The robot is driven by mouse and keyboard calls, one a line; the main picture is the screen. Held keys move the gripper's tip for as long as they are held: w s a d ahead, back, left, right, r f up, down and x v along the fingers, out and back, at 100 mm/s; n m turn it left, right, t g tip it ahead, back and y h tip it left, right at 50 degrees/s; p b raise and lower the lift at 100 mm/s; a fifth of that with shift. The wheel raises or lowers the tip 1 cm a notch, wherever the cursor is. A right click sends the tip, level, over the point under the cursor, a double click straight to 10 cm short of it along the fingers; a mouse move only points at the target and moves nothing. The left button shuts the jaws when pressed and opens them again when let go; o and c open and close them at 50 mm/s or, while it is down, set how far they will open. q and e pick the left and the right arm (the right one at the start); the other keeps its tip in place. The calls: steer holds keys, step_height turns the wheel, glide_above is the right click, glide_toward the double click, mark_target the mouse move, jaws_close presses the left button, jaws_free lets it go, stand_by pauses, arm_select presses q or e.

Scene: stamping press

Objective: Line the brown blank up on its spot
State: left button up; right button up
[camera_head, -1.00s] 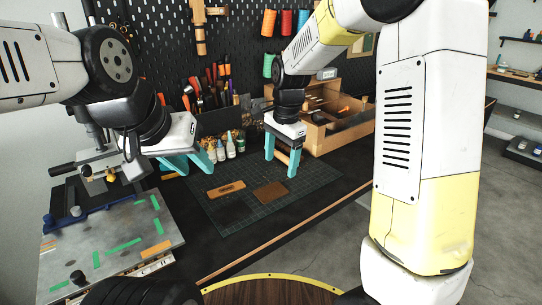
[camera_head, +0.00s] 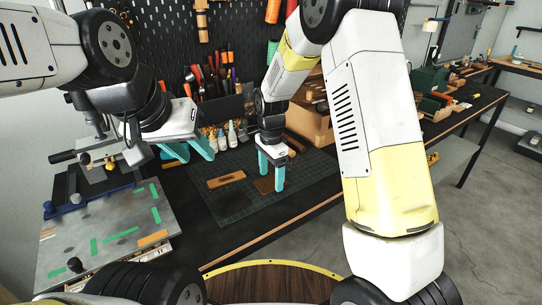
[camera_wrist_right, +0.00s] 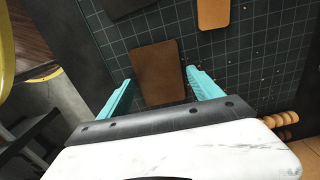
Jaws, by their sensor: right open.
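The brown blank (camera_head: 264,185) lies flat on the dark green cutting mat (camera_head: 240,212). In the right wrist view the brown blank (camera_wrist_right: 158,70) shows between the two teal fingers, slightly turned. My right gripper (camera_head: 272,180) is open and points down over the blank; I cannot tell how far its tips are above the mat. In the head view its fingers cover part of the blank. My left gripper (camera_head: 189,152) is open and empty above the back left of the bench. A grey plate (camera_head: 125,220) with green tape marks stands at the left.
A tan piece (camera_head: 226,181) lies left of the blank, with a dark piece (camera_head: 231,204) in front of it. An orange piece (camera_head: 153,238) lies on the plate. Small bottles (camera_head: 222,138) and a wooden box (camera_head: 310,120) stand behind the mat.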

mark_target(271, 183)
steer(key=shift+f, duration=0.15)
steer(key=c, duration=0.9)
steer(key=shift+r, duration=2.55)
steer(key=shift+a, duration=0.1)
